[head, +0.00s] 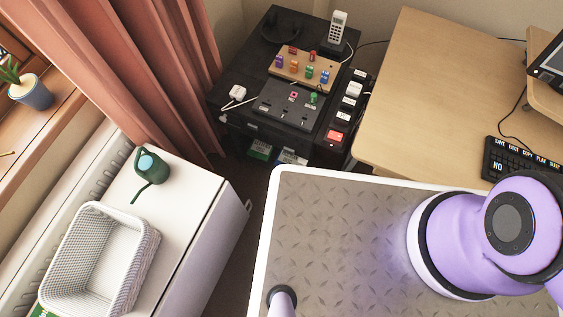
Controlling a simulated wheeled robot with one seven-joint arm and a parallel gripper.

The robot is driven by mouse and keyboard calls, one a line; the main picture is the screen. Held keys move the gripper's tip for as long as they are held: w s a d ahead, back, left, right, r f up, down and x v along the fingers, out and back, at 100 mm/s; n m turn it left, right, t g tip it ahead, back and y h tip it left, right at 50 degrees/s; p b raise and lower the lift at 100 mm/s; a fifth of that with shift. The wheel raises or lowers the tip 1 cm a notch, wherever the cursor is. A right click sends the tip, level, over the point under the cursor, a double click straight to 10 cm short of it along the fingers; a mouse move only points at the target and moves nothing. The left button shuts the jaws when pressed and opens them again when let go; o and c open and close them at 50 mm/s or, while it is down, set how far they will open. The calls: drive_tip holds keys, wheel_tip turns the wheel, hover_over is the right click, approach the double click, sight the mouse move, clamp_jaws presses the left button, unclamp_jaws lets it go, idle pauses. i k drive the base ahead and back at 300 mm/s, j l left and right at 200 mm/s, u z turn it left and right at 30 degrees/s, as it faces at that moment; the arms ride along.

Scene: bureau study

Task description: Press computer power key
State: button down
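A black keyboard (496,162) with white lettering lies on the wooden desk (430,85) at the right. Part of a dark screen (550,65) shows at the far upper right. My gripper is not in view.
The desk's middle is clear.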

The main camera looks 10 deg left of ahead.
sight(287, 150)
drive_tip(key=k+l+u, duration=0.25)
drive_tip(key=l+u, duration=0.25)
drive_tip(key=l, duration=0.15)
drive_tip(key=k+l+u, duration=0.35)
drive_tip(key=l+u, duration=0.15)
drive_tip(key=k+l+u, duration=0.45)
